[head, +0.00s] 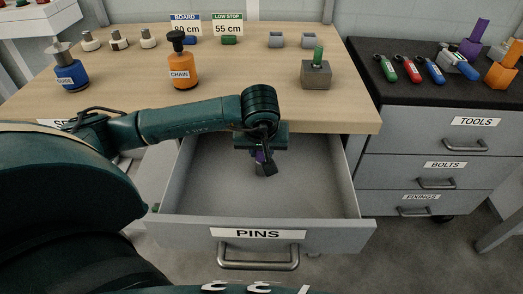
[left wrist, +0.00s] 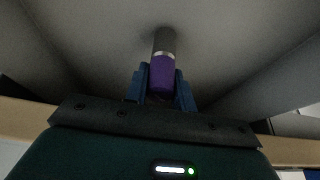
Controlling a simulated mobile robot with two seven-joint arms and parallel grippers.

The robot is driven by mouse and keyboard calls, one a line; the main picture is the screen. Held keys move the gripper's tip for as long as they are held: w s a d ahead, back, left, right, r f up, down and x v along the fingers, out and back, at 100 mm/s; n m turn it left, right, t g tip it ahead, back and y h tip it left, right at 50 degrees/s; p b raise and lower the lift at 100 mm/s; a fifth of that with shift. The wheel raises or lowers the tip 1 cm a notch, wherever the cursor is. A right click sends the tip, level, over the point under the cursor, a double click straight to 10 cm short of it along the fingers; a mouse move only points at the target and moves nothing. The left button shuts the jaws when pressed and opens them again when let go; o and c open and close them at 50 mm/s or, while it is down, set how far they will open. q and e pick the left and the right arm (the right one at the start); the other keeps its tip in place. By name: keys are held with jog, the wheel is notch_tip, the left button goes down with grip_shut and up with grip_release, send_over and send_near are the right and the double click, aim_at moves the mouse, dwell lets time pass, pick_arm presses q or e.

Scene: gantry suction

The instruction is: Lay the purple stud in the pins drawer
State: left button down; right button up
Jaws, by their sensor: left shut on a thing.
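The purple stud (left wrist: 162,74) has a pale ring and a dark grey end. My left gripper (left wrist: 160,92) is shut on it, with one blue finger on each side in the left wrist view. In the head view my left gripper (head: 262,164) hangs inside the open pins drawer (head: 204,229), near its back, and a bit of purple shows between the fingers. The stud's grey end points at the drawer floor; I cannot tell whether it touches. My right gripper is not in view.
The bench top (head: 120,97) overhangs the drawer's back. On it stand an orange chain bottle (head: 183,72), a blue bottle (head: 69,72) and a grey block (head: 316,77) with a green pin. The drawer floor (head: 318,188) is clear to the right. A tools cabinet (head: 440,120) stands right.

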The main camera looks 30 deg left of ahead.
pick_arm(q)
jog(key=shift+f, duration=0.3)
jog(key=c, duration=1.2)
grip_release()
jog(key=shift+o, duration=0.2)
jog(key=shift+r, duration=0.1)
jog(key=shift+r, duration=0.15)
jog(key=p+v, duration=0.1)
jog(key=v, duration=1.1)
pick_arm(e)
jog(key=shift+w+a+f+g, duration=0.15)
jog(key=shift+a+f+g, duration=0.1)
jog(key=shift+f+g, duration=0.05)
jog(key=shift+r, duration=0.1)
